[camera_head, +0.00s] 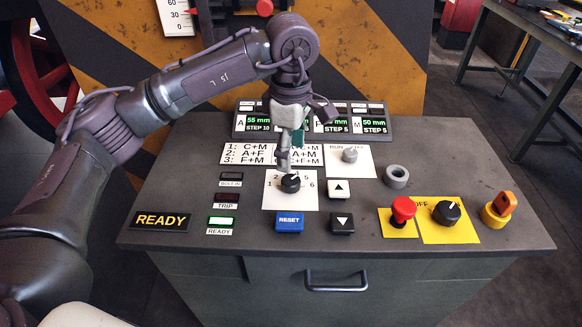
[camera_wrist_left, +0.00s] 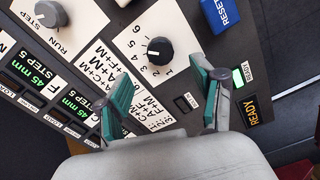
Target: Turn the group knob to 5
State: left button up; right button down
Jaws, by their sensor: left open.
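The group knob (camera_head: 290,184) is black and round, on a white plate (camera_head: 302,203) numbered 1 to 6 on the console. It also shows in the left wrist view (camera_wrist_left: 161,51), with a white mark on its side towards about 4 or 5; the exact number is hard to tell. My left gripper (camera_head: 286,163) hangs over the back of the plate, just behind and above the knob. In the left wrist view its two green-padded fingers (camera_wrist_left: 162,70) are apart, with nothing between them, and the knob lies beyond their tips. My right gripper is not in view.
Up (camera_head: 339,188) and down (camera_head: 342,223) buttons and a blue RESET button (camera_head: 289,221) sit close to the knob. A grey run/step knob (camera_head: 350,154), red button (camera_head: 403,208), black OFF knob (camera_head: 446,212) and orange switch (camera_head: 499,207) stand right. Displays (camera_head: 258,121) line the back.

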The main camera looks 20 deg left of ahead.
pick_arm(q)
notch_tip(320, 180, up, 4)
jog(key=shift+r, duration=0.1)
dwell(0.4)
